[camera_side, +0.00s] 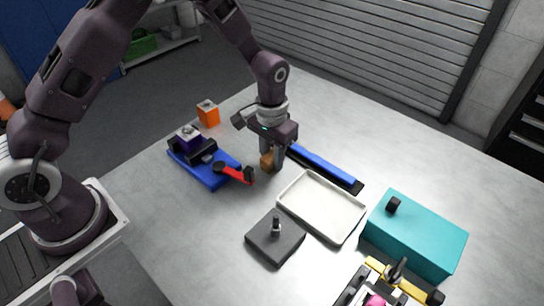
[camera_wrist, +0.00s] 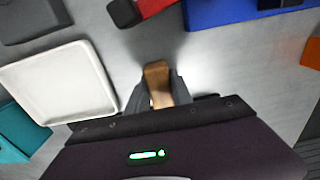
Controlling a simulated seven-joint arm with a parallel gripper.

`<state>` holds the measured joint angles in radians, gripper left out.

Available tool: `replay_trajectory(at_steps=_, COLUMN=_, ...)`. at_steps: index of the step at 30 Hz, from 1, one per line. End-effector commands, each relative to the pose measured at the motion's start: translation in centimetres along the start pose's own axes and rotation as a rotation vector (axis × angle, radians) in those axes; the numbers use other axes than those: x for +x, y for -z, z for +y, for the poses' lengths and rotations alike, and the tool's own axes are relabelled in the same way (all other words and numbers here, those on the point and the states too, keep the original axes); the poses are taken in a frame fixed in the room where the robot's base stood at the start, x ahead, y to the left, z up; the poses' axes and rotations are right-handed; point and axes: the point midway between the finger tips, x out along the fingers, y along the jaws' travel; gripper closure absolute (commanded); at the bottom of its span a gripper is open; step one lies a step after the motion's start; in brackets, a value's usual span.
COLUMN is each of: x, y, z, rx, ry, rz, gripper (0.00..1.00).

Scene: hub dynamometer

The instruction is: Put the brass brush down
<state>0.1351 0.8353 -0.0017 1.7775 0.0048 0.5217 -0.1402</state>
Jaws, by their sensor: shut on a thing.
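The brass brush (camera_side: 267,162) shows as a small brown, wood-coloured block at the tips of my gripper (camera_side: 273,158). My gripper is shut on it and points down, close over the grey table (camera_side: 170,238). In the wrist view the brush (camera_wrist: 157,76) sticks out between the two grey fingers of my gripper (camera_wrist: 157,92). Its bristles are hidden. I cannot tell whether its lower end touches the table.
A white tray (camera_side: 322,207) lies to the right of the brush. A blue fixture (camera_side: 215,173) with a red lever (camera_side: 233,173) stands to the left. A blue bar (camera_side: 325,167), dark plate (camera_side: 275,237), teal box (camera_side: 415,235) and orange block (camera_side: 208,113) are around.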

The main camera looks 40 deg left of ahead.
Motion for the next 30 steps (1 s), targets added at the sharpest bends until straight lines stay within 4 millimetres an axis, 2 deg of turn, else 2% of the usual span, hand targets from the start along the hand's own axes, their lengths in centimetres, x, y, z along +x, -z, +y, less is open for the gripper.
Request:
replay_trajectory(at_steps=13, x=1.4, y=-0.1, z=0.0, rx=0.0, ry=0.001, rz=-0.002, gripper=1.0)
replay_trajectory(at_steps=14, x=1.4, y=-0.1, z=0.0, rx=0.0, ry=0.001, rz=-0.003, gripper=0.71)
replay_trajectory(at_steps=15, x=1.4, y=-0.1, z=-0.1, rx=0.0, ry=0.001, rz=-0.003, gripper=0.63)
replay_trajectory(at_steps=17, x=1.4, y=-0.1, z=-0.1, rx=0.0, ry=0.001, rz=-0.003, gripper=0.52)
replay_trajectory(at_steps=20, x=1.3, y=-0.1, z=-0.1, rx=0.0, ry=0.002, rz=-0.003, gripper=0.51)
replay_trajectory(at_steps=23, x=-0.1, y=-0.1, z=-0.1, rx=0.0, ry=0.001, rz=0.0, gripper=0.51)
replay_trajectory(at_steps=30, x=-7.0, y=0.1, z=0.0, rx=0.0, ry=0.0, rz=0.004, gripper=0.51)
